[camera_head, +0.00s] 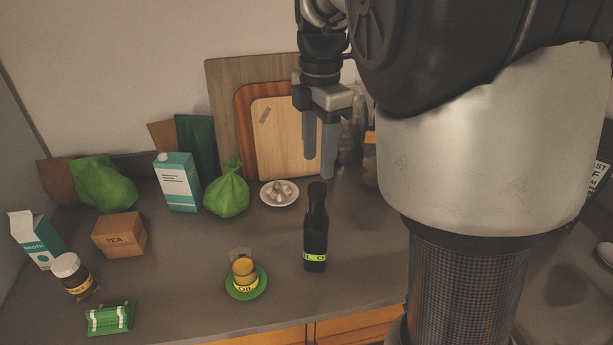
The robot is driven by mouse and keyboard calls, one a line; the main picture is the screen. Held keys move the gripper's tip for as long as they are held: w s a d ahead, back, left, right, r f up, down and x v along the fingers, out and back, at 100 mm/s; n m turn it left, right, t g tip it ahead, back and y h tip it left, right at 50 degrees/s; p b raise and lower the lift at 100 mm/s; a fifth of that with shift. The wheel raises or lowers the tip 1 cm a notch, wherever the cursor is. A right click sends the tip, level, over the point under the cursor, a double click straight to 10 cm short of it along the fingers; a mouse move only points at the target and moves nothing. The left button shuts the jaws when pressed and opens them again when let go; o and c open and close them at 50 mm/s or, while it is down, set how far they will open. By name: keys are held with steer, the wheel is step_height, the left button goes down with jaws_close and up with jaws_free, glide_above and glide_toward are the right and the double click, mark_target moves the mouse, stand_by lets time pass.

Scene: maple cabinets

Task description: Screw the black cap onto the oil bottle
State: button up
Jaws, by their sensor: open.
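A tall dark bottle (316,232) stands upright on the counter, right of centre, with a yellow-green label that shows part of the letters "OIL". Its neck ends in a black top (317,188); I cannot tell whether this is a separate cap or how it sits. No loose black cap shows apart from the bottle. My gripper (319,166) points down, open and empty, in the picture just above the bottle's top. I cannot tell how far apart in depth they are.
Left of the bottle, a small glass jar (243,267) with a yellow label stands on a green saucer (262,289). Behind are a white dish (293,201) of small pieces, a green bag (226,193) and cutting boards (287,139). A tea box (120,236) and honey jar (77,278) stand left.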

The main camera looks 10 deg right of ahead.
mark_target(318, 187)
steer(key=shift+f+b, duration=2.45)
steer(key=shift+f, duration=0.75)
steer(key=c, duration=1)
steer(key=m+p, duration=0.1)
steer(key=m, duration=0.3)
steer(key=shift+p, duration=0.35)
steer(key=shift+f+m, duration=0.15)
steer(key=shift+m, duration=0.95)
